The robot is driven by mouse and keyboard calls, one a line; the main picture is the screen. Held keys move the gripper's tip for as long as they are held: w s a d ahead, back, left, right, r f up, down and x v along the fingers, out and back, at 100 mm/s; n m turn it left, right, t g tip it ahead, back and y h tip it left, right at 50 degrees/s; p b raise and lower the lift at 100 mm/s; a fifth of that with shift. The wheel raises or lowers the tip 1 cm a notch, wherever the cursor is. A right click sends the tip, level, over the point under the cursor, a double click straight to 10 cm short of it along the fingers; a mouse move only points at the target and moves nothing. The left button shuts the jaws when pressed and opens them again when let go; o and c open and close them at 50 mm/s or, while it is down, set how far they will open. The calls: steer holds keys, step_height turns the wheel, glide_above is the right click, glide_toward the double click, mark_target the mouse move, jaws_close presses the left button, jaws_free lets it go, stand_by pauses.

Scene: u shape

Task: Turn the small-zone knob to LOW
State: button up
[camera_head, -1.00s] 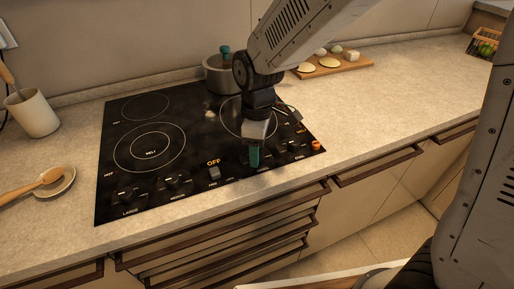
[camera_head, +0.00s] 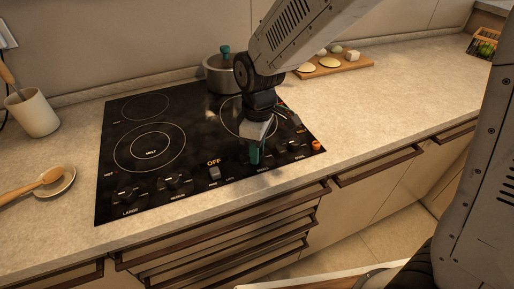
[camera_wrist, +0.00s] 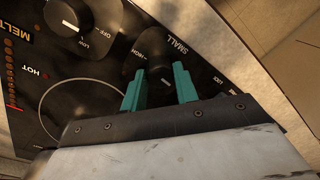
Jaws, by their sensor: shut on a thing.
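My gripper (camera_head: 255,154) reaches down over the front right part of the black cooktop (camera_head: 108,205). In the wrist view its two teal fingers (camera_wrist: 158,90) stand on either side of the dark round knob (camera_wrist: 154,68) beside the word SMALL, shut on it. The knob carries a short pale mark near the fingers. Its printed labels are partly hidden by the fingers, so I cannot tell its exact setting. In the head view my gripper hides this knob.
Another knob (camera_wrist: 83,25), with OFF and LOW printed by it, is close by in the wrist view. A lidded pot (camera_head: 222,75) stands at the cooktop's back. A board with food (camera_head: 335,66) lies behind right. An orange item (camera_head: 316,145) sits at the right corner.

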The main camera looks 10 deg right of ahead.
steer(key=m, duration=1)
steer(key=shift+d, duration=0.1)
steer(key=shift+m, duration=0.3)
stand_by(0.3)
steer(key=o, duration=1)
steer(key=shift+c, duration=0.2)
steer(key=shift+r, duration=0.1)
step_height(320, 180, up, 8)
steer(key=shift+d+f, duration=0.15)
steer(key=shift+s, duration=0.1)
